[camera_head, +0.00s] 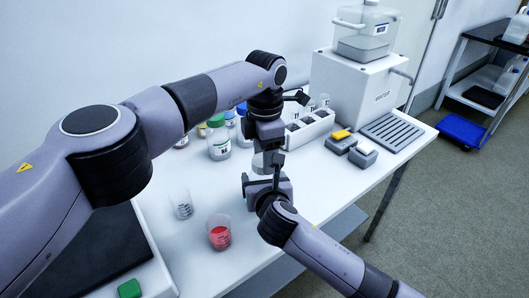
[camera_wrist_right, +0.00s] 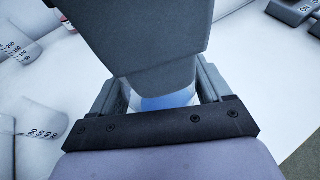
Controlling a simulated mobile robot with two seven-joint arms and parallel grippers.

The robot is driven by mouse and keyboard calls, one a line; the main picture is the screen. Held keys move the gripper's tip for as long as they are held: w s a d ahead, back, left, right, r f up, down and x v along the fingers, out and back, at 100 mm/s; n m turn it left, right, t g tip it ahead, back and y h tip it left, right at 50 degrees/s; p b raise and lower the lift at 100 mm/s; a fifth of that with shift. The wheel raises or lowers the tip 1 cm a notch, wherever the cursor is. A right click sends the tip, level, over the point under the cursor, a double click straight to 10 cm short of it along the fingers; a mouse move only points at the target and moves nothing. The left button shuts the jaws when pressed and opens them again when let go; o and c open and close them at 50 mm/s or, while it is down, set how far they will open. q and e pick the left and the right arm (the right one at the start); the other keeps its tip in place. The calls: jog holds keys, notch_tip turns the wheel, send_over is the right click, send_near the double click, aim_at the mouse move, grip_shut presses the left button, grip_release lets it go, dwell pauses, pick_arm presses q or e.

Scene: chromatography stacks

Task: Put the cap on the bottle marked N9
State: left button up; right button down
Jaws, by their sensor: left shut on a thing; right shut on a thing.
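A clear bottle (camera_head: 258,164) stands upright near the table's middle, mostly hidden by my grippers; its mark cannot be read. My right gripper (camera_head: 266,183) is shut on the bottle, and the right wrist view shows its blue-tinted lower part (camera_wrist_right: 170,101) between the fingers. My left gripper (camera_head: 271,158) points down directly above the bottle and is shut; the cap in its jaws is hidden. The left gripper's grey body (camera_wrist_right: 140,40) also covers the bottle's top in the right wrist view, so I cannot tell whether cap and bottle touch.
A green-capped bottle (camera_head: 218,140) and a blue-capped bottle (camera_head: 243,126) stand behind to the left. An empty beaker (camera_head: 181,205) and a red-filled beaker (camera_head: 219,234) stand in front. A white rack (camera_head: 310,128) and the water unit (camera_head: 358,85) are at the right.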

pick_arm(q)
jog(key=m, duration=0.6)
jog(key=shift+s+m, duration=0.15)
jog(key=shift+m, duration=0.15)
jog(key=m, duration=0.6)
jog(key=shift+s, duration=0.15)
jog(key=m, duration=0.6)
jog(key=shift+a+m, duration=0.15)
jog(key=shift+m, duration=0.25)
jog(key=m, duration=0.4)
jog(key=shift+m, duration=0.3)
jog(key=m, duration=0.3)
jog(key=shift+a, duration=0.1)
jog(key=o, duration=1)
